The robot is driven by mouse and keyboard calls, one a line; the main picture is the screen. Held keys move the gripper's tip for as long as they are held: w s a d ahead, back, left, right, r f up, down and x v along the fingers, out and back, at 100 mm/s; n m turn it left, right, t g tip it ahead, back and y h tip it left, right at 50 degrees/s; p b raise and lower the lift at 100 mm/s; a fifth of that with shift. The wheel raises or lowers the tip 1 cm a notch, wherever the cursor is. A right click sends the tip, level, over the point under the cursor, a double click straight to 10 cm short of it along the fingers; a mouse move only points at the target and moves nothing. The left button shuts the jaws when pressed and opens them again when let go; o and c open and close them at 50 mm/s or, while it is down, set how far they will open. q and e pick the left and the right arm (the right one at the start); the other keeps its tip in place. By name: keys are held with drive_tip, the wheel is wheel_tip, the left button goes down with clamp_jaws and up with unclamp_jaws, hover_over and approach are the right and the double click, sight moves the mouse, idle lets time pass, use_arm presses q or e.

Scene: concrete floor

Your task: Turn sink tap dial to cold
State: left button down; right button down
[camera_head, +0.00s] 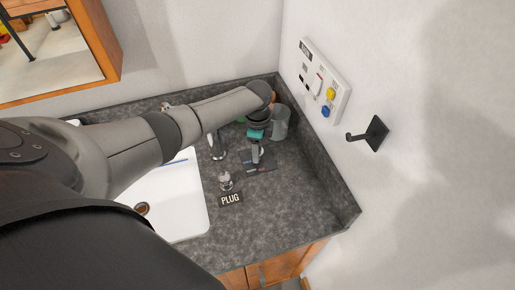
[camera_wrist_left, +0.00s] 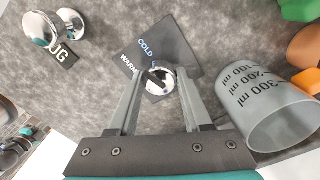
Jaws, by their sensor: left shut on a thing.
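The tap dial is a small round chrome knob (camera_wrist_left: 158,86) with a dark bar across it. It sits on a dark plate (camera_wrist_left: 180,45) printed COLD and WARM; the plate also shows in the head view (camera_head: 266,167). My left gripper (camera_wrist_left: 159,74) points down over the dial with a finger on each side, shut on it. In the head view the left gripper (camera_head: 257,158) covers most of the dial. The bar's exact setting is hard to tell. The chrome tap (camera_head: 217,150) stands left of the gripper. My right gripper is not in view.
A chrome plug knob (camera_head: 225,181) with a PLUG label (camera_head: 230,199) stands nearby. A grey measuring cup (camera_wrist_left: 285,110) is close to the gripper's right in the wrist view. The white sink (camera_head: 190,215) is left; a wall hook (camera_head: 372,134) and socket panel (camera_head: 340,100) are right.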

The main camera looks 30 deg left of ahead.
use_arm(q)
drive_tip(key=shift+w+m, duration=0.1)
drive_tip(key=shift+m, duration=1.4)
drive_tip(key=shift+c, duration=1.7)
unclamp_jaws()
wheel_tip(320, 180, up, 15)
drive_tip(key=p, duration=0.1)
drive_tip(key=shift+r, duration=0.15)
